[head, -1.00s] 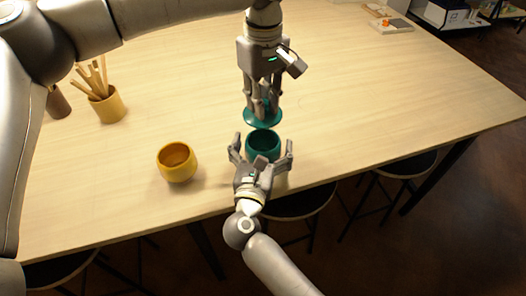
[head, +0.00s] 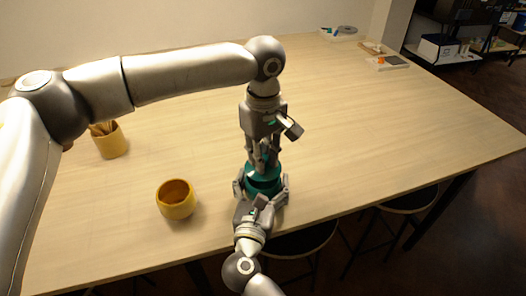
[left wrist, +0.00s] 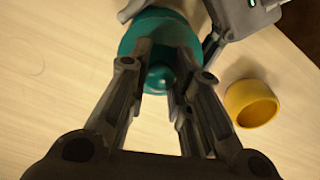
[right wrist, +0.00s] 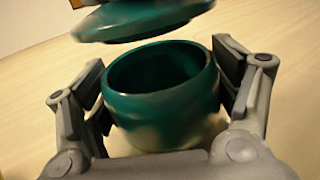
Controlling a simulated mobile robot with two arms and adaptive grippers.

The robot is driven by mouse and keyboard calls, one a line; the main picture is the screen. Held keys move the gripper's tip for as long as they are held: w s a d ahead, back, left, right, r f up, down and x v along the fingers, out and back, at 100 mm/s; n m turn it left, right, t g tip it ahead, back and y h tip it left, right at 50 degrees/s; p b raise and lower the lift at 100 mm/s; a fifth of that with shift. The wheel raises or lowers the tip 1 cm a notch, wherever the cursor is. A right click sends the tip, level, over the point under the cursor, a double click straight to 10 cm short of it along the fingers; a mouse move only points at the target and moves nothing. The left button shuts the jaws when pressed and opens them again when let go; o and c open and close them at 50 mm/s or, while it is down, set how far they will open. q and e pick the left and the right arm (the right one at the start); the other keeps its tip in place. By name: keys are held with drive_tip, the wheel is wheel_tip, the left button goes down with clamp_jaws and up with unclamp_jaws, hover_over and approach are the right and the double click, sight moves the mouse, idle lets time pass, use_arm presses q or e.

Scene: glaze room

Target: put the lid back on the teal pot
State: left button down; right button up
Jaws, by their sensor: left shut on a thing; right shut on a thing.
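The teal lid (head: 250,172) hangs from my left gripper (head: 264,163), which is shut on its knob (left wrist: 160,78). The lid (right wrist: 140,20) is above the teal pot, apart from its rim and shifted to the far left in the right wrist view. The teal pot (right wrist: 165,100) is upright with its mouth uncovered. My right gripper (head: 261,188) is shut on the pot, one finger on each side. In the head view the lid and the left fingers hide most of the pot.
A yellow pot (head: 176,200) stands to the left on the table; it also shows in the left wrist view (left wrist: 251,103). A yellow cup with sticks (head: 110,142) is farther left. Small items (head: 385,60) lie at the back right. The table (head: 370,140) right of the pot is clear.

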use_arm(q)
drive_tip(key=shift+f, duration=0.2)
idle(0.4)
drive_tip(key=shift+f, duration=0.8)
drive_tip(key=shift+f, duration=0.65)
drive_tip(key=c, duration=1.2)
unclamp_jaws()
drive_tip(key=shift+c, duration=0.2)
wheel_tip(320, 180, up, 12)
drive_tip(key=shift+r, duration=0.1)
